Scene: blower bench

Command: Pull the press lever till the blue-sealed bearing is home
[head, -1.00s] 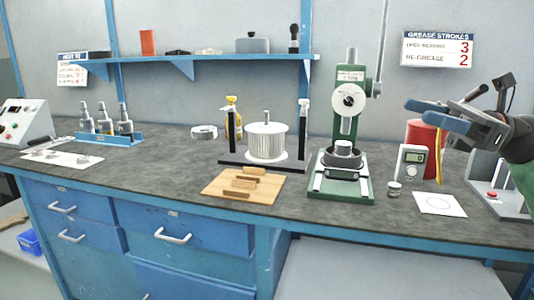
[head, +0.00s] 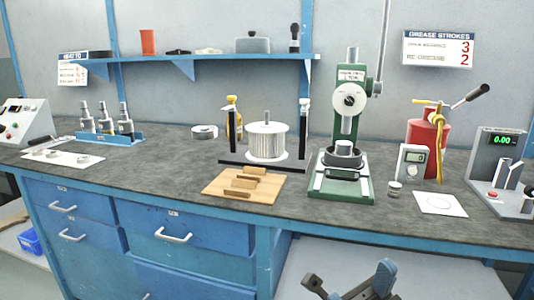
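The green arbor press (head: 349,110) stands at the right of centre on the bench, with a round white hub face. Its press lever (head: 386,40) is a thin rod slanting up past the top of the picture. The ram (head: 347,125) hangs above a grey housing (head: 343,149) on the press base, with a gap that I cannot measure. No blue seal can be made out there. A gripper, seemingly my right (head: 352,284), shows partly at the bottom edge, below the bench front and away from the lever. Its opening is unclear. My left gripper is out of view.
A wooden block board (head: 215,186) and a finned rotor (head: 267,143) stand left. The bench front edge lies above my gripper.

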